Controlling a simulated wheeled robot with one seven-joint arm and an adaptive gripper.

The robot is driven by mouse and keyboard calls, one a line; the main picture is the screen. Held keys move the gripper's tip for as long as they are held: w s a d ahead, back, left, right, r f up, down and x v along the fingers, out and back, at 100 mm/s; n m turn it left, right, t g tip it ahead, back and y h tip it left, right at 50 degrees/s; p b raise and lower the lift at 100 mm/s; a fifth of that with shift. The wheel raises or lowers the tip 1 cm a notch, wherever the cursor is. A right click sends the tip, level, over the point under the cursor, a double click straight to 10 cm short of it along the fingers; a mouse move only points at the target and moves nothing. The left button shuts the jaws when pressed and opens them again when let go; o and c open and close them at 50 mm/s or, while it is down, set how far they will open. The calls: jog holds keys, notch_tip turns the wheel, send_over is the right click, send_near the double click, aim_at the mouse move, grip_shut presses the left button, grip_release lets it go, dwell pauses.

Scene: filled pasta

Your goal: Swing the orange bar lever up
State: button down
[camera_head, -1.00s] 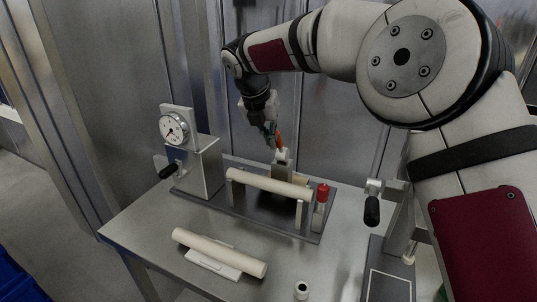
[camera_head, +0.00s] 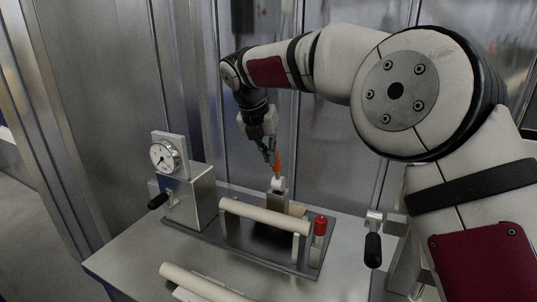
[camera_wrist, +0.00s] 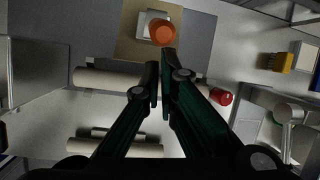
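The orange bar lever (camera_head: 277,162) stands upright on a small grey-white block at the back of the dark fixture plate. In the wrist view its round orange end (camera_wrist: 162,32) shows beyond my fingertips. My gripper (camera_head: 269,158) points down just left of the lever in the head view. In the wrist view the two dark green fingers (camera_wrist: 160,72) are nearly together, with a thin gap and nothing between them. The lever is outside the fingers; whether a finger touches it I cannot tell.
A cream horizontal bar handle (camera_head: 265,216) spans the plate in front of the lever. A red-capped post (camera_head: 320,226) stands right of it, a gauge box (camera_head: 190,196) left. A metal wall stands behind.

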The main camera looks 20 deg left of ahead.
jog(key=shift+w+d+r+t, duration=0.35)
jog(key=shift+w+r, duration=0.25)
jog(key=shift+w, duration=0.15)
jog(key=s+v, duration=0.1)
jog(key=v, duration=1)
jog(key=shift+a, duration=0.4)
jog(key=shift+s, duration=0.1)
jog(key=s+d+r+m, duration=0.1)
jog(key=s+d+m, duration=0.4)
jog(key=d, duration=0.4)
jog(key=s+d+r+m, duration=0.1)
jog(key=s+d+m, duration=0.3)
jog(key=d+m, duration=0.4)
jog(key=s+d+r+m, duration=0.1)
jog(key=s+d+m, duration=0.35)
jog(key=d, duration=0.55)
jog(key=s+d+f+m, duration=0.6)
jog(key=s+m, duration=0.3)
jog(key=s+d+f+m+y, duration=0.1)
jog(key=s+d+f+m, duration=0.5)
jog(key=s+m, duration=0.3)
jog(key=shift+s+f+m, duration=0.2)
jog(key=shift+f+m, duration=0.25)
jog(key=shift+f, duration=0.05)
